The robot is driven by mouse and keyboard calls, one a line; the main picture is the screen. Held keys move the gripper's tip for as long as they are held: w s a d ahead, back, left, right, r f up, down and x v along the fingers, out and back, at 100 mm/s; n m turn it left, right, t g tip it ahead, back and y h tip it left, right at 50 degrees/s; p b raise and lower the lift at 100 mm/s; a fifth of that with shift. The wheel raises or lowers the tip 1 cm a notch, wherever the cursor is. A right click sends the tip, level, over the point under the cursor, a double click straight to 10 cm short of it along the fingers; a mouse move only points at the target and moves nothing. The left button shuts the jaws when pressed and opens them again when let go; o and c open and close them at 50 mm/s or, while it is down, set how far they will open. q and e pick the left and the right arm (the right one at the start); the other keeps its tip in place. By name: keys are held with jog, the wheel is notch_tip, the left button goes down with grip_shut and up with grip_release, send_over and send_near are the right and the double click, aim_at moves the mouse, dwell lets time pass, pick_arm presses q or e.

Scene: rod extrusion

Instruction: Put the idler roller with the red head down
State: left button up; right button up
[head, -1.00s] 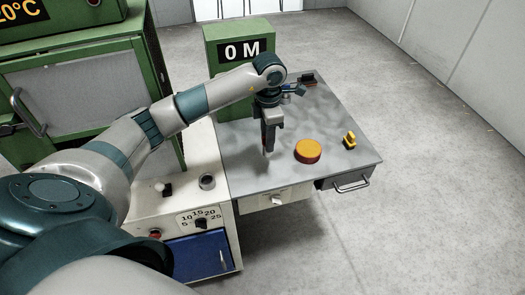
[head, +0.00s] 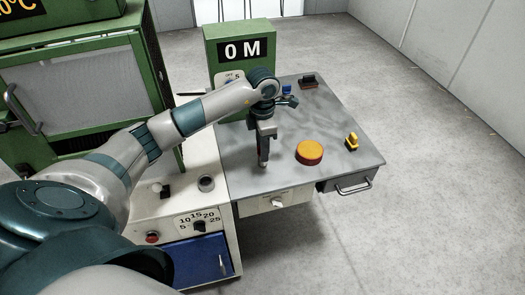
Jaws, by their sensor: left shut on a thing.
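My left gripper (head: 264,158) points down over the grey tabletop (head: 335,122), left of the orange disc. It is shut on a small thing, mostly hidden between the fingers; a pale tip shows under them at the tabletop. I cannot make out a red head on it, and I cannot tell if the tip touches the table. My right gripper is out of view.
A round orange disc with a red side (head: 310,152) lies right of the gripper. A yellow piece (head: 352,142) stands near the right edge. A blue piece (head: 287,89) and a dark block (head: 309,82) are at the back.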

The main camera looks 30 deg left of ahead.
pick_arm(q)
jog(key=shift+f, duration=0.1)
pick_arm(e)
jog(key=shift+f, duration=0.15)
pick_arm(q)
jog(key=o, duration=1.1)
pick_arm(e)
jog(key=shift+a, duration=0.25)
